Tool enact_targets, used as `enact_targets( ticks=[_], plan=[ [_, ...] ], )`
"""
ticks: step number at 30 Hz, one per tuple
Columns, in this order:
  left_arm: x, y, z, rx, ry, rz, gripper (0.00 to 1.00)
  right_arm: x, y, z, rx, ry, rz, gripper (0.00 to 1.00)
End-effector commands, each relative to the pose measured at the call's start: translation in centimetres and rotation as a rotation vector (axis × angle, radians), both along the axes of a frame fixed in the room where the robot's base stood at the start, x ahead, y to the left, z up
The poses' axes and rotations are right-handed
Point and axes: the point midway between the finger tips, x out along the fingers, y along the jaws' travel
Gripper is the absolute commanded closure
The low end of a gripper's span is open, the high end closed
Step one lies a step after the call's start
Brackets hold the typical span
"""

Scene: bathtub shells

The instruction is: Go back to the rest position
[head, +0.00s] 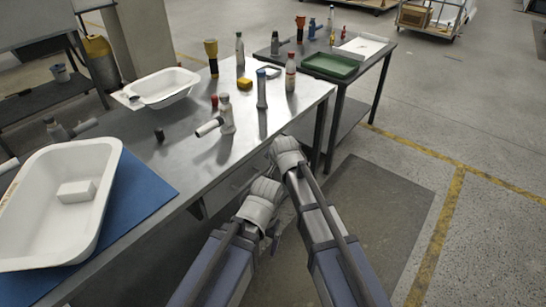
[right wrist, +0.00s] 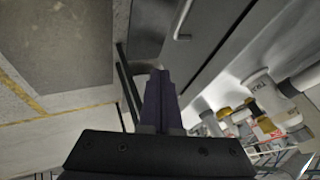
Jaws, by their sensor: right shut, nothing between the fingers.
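My two arms reach in from the bottom of the head view, close together in front of the steel table's near edge. My right gripper (right wrist: 158,78) is shut and empty in the right wrist view, beside the grey cabinet side of the table. In the head view the wrist end of my right arm is at the table's right front corner and its fingers are mostly hidden. My left gripper (head: 270,238) is low, in front of the table, partly hidden behind its own wrist; its finger opening cannot be made out.
A larger white tub (head: 40,225) with a white block lies on a blue mat (head: 140,190) at left. A green tray (head: 331,65) is on the far table. Floor at right is clear.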

Motion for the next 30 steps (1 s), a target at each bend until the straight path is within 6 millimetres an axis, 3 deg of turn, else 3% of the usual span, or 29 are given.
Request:
enact_targets(
  ticks=[5, 8, 15, 18, 30],
  plan=[
    [0.0, 0.0, -0.1, 0.000, 0.000, 0.000, 0.09, -0.1, -0.1, -0.1, -0.002, 0.002, 0.001, 1.00],
    [0.0, 0.0, -0.1, 0.000, 0.000, 0.000, 0.09, -1.2, -1.7, -0.5, -0.033, 0.024, 0.016, 1.00],
    [0.0, 0.0, -0.1, 0.000, 0.000, 0.000, 0.09, -9.3, -11.0, -2.8, -0.217, 0.206, 0.169, 1.00],
    [0.0, 0.0, -0.1, 0.000, 0.000, 0.000, 0.09, -12.1, -13.5, -3.4, -0.263, 0.273, 0.235, 1.00],
    [0.0, 0.0, -0.1, 0.000, 0.000, 0.000, 0.09, -21.5, -19.7, -4.3, -0.336, 0.467, 0.448, 1.00]
  ],
)
